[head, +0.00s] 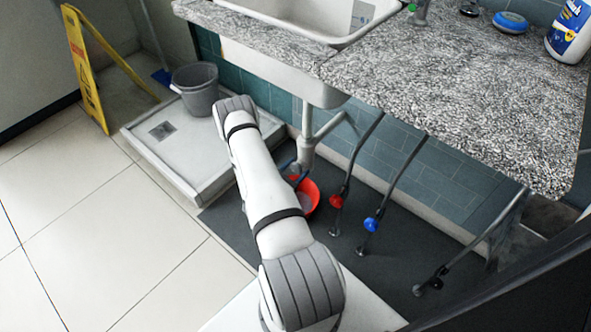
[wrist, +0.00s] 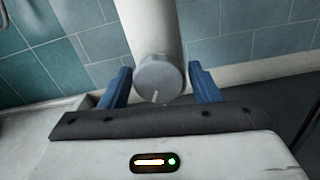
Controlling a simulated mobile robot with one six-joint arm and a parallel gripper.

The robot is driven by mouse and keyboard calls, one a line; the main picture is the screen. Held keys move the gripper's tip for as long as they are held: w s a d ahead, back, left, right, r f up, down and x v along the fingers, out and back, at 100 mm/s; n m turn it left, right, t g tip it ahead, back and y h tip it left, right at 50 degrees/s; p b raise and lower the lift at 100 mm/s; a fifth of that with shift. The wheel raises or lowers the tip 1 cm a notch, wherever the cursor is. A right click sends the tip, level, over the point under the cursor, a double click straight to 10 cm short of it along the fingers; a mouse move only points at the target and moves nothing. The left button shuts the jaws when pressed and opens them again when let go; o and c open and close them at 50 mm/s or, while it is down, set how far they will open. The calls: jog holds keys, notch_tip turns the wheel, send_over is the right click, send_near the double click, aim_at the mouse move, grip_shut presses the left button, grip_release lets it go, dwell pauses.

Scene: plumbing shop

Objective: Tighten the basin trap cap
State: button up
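The basin trap cap (wrist: 158,80) is a round grey cap with a pale mark on its face. It sits at the lower end of the white trap pipe (wrist: 150,25). My gripper (wrist: 160,84) has its two blue fingers apart, one on each side of the cap. A narrow gap shows at the right finger; contact on the left is unclear. In the head view the white trap (head: 304,155) hangs under the basin (head: 290,75), and my arm hides most of my gripper there.
A red-orange bowl (head: 312,195) stands on the dark mat below the trap. Hoses with a red valve handle (head: 336,201) and a blue valve handle (head: 371,224) are to the right. A grey bucket (head: 196,92) and a yellow floor sign (head: 84,70) are left. The granite counter (head: 450,85) overhangs.

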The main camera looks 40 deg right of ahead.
jog(key=shift+o, duration=0.8)
jog(key=shift+a, duration=0.35)
jog(key=a+p, duration=0.2)
jog(key=a, duration=0.5)
jog(key=shift+s, duration=0.3)
jog(key=shift+c, duration=0.2)
